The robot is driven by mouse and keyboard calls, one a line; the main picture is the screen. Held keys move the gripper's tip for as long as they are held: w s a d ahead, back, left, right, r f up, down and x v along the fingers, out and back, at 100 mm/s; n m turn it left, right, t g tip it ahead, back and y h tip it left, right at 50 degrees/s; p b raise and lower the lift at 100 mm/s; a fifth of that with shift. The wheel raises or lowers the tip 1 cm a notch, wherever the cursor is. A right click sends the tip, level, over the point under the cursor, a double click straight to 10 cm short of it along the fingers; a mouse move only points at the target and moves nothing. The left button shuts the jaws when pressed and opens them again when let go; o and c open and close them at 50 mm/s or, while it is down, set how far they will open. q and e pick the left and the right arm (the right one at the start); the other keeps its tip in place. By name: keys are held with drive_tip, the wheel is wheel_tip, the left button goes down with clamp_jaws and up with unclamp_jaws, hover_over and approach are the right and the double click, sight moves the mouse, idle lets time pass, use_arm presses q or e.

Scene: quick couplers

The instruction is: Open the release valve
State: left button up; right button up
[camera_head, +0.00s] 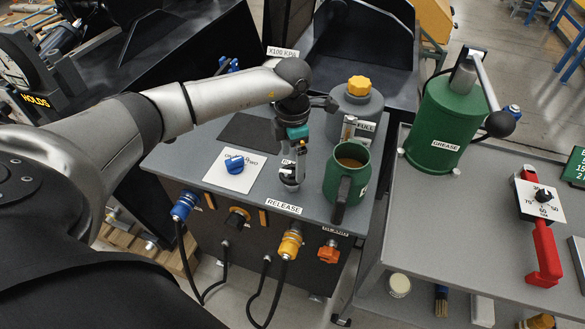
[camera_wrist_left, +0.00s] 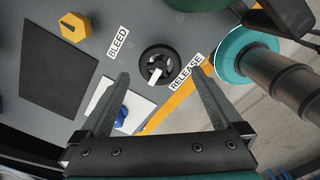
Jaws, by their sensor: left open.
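The release valve is a round black knob (camera_wrist_left: 158,65) with a pale pointer bar, set on the grey top beside the RELEASE label (camera_wrist_left: 187,71) in the left wrist view. My left gripper (camera_wrist_left: 159,79) is open, with one finger on each side of the knob in that view; I see no contact. In the head view my left gripper (camera_head: 291,184) points down over the grey cabinet top (camera_head: 215,135), just behind the RELEASE label (camera_head: 283,207). There the knob is hidden by the gripper. My right gripper is not in view.
A green mug (camera_head: 346,172) stands close right of the gripper. Behind it is a grey canister with a yellow cap (camera_head: 358,85). A blue knob (camera_head: 235,165) on a white card lies left. Couplers and hoses (camera_head: 289,245) line the front. A green grease can (camera_head: 440,125) stands right.

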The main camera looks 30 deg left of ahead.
sight(293, 172)
use_arm(q)
drive_tip(key=shift+f, duration=1.65)
drive_tip(key=c, duration=1.2)
